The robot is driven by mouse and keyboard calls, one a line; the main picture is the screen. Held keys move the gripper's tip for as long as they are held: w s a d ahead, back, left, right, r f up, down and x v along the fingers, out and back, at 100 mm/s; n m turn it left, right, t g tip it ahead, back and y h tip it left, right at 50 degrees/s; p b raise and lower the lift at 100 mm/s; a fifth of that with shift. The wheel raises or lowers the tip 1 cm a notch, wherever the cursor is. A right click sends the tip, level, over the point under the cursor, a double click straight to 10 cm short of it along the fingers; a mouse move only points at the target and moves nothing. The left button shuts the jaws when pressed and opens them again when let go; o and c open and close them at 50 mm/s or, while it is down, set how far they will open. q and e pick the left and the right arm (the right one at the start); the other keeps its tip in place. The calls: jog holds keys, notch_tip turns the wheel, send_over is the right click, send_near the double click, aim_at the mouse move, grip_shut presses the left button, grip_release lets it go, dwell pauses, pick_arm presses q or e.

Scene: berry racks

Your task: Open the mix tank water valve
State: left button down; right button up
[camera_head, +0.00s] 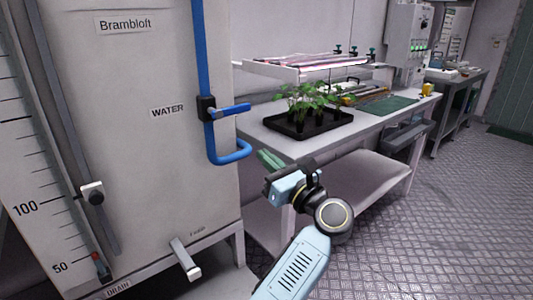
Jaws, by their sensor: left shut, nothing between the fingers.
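The mix tank (130,140) is a large pale cabinet at the left, labelled "Brambloft". A blue water pipe (200,50) runs down its right side and hooks to the right at the bottom. Beside the "WATER" label, the black valve body (206,108) sits on this pipe. Its blue lever (232,109) points right, roughly level and across the pipe. My left gripper (268,160) is shut and empty, below and to the right of the lever and apart from it, near the pipe's lower bend. My right gripper is not in view.
A long bench (385,118) stands right of the tank, with a black tray (300,126) of seedlings near its front and a raised rack behind. The patterned floor (440,220) at the right is clear.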

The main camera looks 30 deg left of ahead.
aim_at(229, 109)
pick_arm(q)
jog(key=w+a+r, duration=0.2)
jog(key=a+r, duration=0.3)
jog(key=a, duration=0.1)
jog(key=shift+w+a+r+b, duration=0.35)
jog(key=shift+a+r+b, duration=0.05)
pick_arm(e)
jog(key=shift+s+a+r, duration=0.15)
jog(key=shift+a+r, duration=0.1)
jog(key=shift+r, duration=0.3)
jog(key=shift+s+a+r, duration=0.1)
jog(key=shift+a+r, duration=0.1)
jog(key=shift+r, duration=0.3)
